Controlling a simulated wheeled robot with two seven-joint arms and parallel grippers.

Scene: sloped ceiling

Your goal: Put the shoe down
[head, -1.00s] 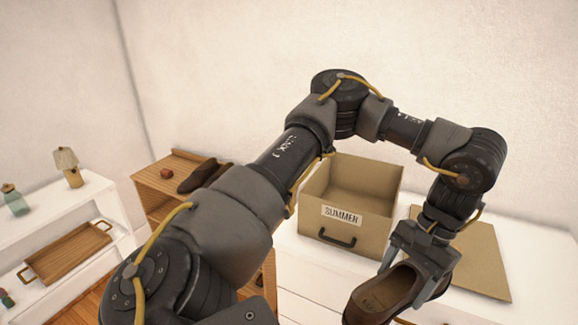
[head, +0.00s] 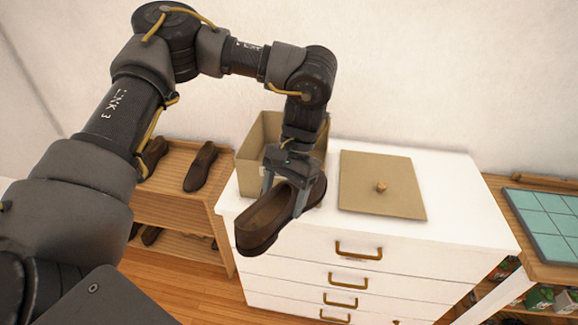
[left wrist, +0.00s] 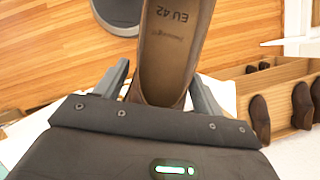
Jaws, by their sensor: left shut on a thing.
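My left gripper (head: 287,190) is shut on a brown shoe (head: 262,222) and holds it in the air in front of the white dresser. In the left wrist view the shoe (left wrist: 168,50) shows its tan insole marked "EU 42" between the two fingers. The heel end is at the gripper and the toe is cut off by the top edge. In the head view the shoe and gripper cover part of a tan box (head: 256,140) on the dresser top. My right gripper is not in view.
A flat tan lid (head: 385,195) with a knob lies on the white dresser (head: 460,190), right of the box. A wooden rack (head: 172,207) with several dark shoes stands at left. A wooden unit with a teal tiled top (head: 548,215) stands at right.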

